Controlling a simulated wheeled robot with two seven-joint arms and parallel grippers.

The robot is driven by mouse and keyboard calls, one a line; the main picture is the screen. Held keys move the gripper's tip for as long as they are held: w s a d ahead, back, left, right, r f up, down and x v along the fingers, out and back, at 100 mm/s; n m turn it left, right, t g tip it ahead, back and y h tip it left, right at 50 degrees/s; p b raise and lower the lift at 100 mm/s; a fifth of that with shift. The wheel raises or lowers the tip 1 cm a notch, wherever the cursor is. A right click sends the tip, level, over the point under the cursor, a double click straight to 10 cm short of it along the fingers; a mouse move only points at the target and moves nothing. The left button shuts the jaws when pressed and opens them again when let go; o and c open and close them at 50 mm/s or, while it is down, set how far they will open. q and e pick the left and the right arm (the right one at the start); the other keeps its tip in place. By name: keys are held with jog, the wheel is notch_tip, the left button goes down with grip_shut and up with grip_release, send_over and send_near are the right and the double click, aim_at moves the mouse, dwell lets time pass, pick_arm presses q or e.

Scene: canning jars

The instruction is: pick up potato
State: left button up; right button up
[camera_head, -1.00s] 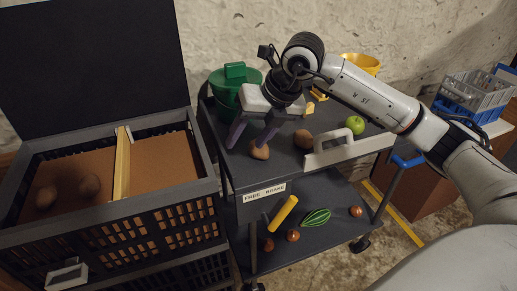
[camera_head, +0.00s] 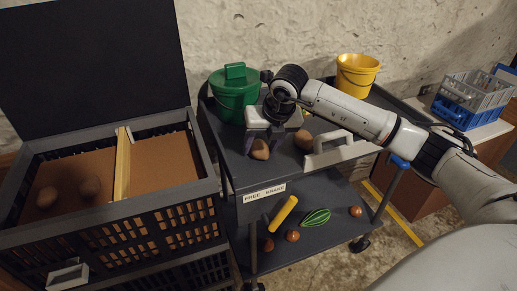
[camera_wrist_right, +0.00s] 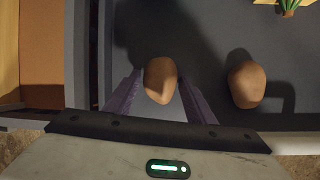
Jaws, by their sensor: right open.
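A brown potato (camera_head: 260,150) lies on the top shelf of the dark cart (camera_head: 232,168). A second brown potato (camera_head: 303,140) lies to its right. In the right wrist view the first potato (camera_wrist_right: 160,80) sits between the two purple fingers of my right gripper (camera_wrist_right: 159,84), with dark gaps beside it. The second potato (camera_wrist_right: 246,84) is outside the fingers, to the right. My right gripper (camera_head: 261,138) is open and low over the shelf, its fingers partly hidden in the head view. My left gripper is not in view.
A black crate (camera_head: 170,228) with a wooden divider (camera_head: 122,165) stands left, holding two brown round items in its left compartment. A green lidded bucket (camera_head: 232,100) and a yellow bucket (camera_head: 357,75) stand at the back. A white handle (camera_head: 340,152) edges the cart's front.

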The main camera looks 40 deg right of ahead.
jog(key=shift+f, duration=0.15)
jog(key=shift+c, duration=0.3)
jog(key=c, duration=0.4)
jog(key=shift+w, duration=0.1)
